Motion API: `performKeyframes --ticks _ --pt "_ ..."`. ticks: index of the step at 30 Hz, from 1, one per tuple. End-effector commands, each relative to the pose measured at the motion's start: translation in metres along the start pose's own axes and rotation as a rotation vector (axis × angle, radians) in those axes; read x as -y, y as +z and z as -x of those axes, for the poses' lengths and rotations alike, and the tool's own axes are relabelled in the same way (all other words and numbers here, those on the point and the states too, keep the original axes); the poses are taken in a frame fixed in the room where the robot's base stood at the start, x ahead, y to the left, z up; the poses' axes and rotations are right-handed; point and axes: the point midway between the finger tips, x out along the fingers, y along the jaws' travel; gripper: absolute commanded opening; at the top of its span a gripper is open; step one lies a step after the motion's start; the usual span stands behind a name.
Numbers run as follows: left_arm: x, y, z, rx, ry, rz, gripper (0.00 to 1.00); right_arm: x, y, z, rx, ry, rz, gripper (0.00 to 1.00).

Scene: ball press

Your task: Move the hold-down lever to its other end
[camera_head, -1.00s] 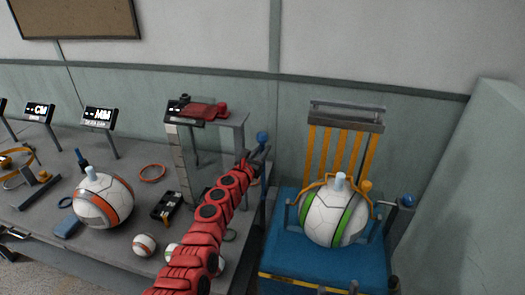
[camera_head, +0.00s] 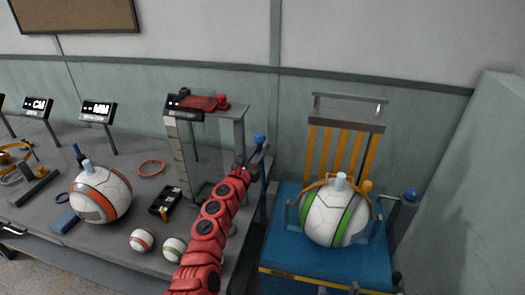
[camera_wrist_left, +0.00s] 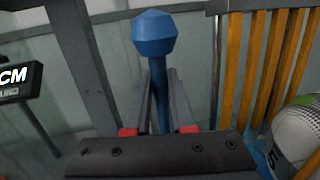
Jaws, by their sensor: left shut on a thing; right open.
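A lever with a blue knob (camera_head: 259,138) stands upright between the grey table and the blue press. My left gripper (camera_head: 257,158), on the red arm, is shut on the shaft below the knob. Another blue-knobbed lever (camera_head: 410,195) is at the right side of the blue press (camera_head: 285,245). The pictures do not label either lever. A white and green ball (camera_head: 330,220) sits on the press under an orange clamp. My right gripper is not in view.
The grey table (camera_head: 110,235) holds a large white and orange ball (camera_head: 101,194), two small balls and a measuring frame (camera_head: 238,115) close to my left arm. Orange bars (camera_head: 345,150) rise behind the press ball. A wall stands at the right.

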Motion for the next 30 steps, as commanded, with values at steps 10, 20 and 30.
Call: performKeyframes --ticks 10,20,30 --pt "0.011 -0.028 0.055 0.215 0.005 -0.039 0.0 0.005 0.016 0.096 0.0 0.0 0.0 0.61" --pt "0.018 -0.039 0.091 0.377 0.007 -0.074 0.0 0.008 0.029 0.171 0.0 0.0 0.0 0.61" --pt "0.022 -0.043 0.108 0.461 0.006 -0.092 0.0 0.01 0.035 0.209 0.0 0.0 0.0 0.61"
